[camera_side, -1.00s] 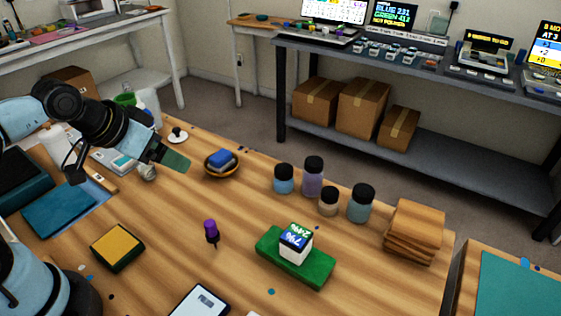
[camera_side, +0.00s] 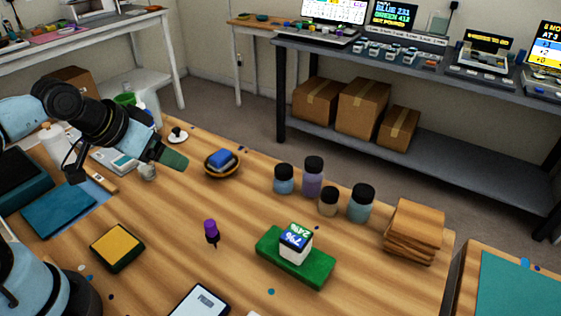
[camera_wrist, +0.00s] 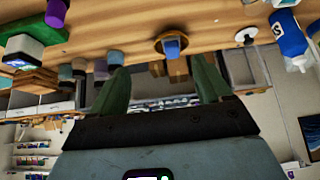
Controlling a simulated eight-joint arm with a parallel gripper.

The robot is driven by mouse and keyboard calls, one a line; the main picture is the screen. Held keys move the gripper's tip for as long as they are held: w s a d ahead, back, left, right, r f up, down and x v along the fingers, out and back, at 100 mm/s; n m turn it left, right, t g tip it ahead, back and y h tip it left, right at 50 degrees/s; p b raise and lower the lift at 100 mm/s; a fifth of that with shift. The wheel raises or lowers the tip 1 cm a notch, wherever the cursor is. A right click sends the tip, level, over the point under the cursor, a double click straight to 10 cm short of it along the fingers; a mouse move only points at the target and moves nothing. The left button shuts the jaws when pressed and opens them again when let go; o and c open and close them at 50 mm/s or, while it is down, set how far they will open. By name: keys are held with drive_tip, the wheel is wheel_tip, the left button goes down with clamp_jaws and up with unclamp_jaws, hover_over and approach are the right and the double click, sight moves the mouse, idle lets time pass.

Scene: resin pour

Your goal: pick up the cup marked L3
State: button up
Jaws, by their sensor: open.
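My gripper (camera_side: 173,160) is at the left of the wooden table in the side view, above the tabletop and empty. In the wrist view its two green fingers (camera_wrist: 160,65) stand wide apart with nothing between them. No cup with a readable L3 mark shows in either view. A small greyish cup-like thing (camera_side: 147,172) sits just below and left of the fingers in the side view. Its marking is too small to read, so I cannot tell whether it is the L3 cup.
A wooden bowl (camera_side: 208,171) with a blue block is right of my gripper. Several black-capped jars (camera_side: 313,178), a green block (camera_side: 312,271) bearing a white cube (camera_side: 295,254), and stacked wooden boards (camera_side: 414,238) are farther right. A purple-topped tool (camera_side: 211,232) stands mid-table. Bare wood surrounds it.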

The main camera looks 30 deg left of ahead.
wheel_tip(320, 180, up, 5)
drive_tip(key=w+a+n+t+h, duration=0.1)
drive_tip(key=a+n+h, duration=0.9)
drive_tip(key=a+n, duration=1.25)
drive_tip(key=n, duration=0.2)
approach(152, 163)
drive_tip(key=shift+w+d+f+t, duration=0.15)
drive_tip(key=shift+w+d+f, duration=0.1)
drive_tip(key=shift+w+f, duration=0.2)
drive_tip(key=shift+w+d+f+t, duration=0.15)
drive_tip(key=shift+w+d+f, duration=0.2)
drive_tip(key=shift+w, duration=0.15)
drive_tip(key=shift+f+h, duration=0.25)
drive_tip(key=shift+h, duration=0.05)
drive_tip(key=shift+w+d+f, duration=0.2)
drive_tip(key=shift+d, duration=0.1)
drive_tip(key=x, duration=0.6)
drive_tip(key=shift+w+d+f, duration=0.15)
drive_tip(key=shift+w+d, duration=0.05)
drive_tip(key=shift+w, duration=0.05)
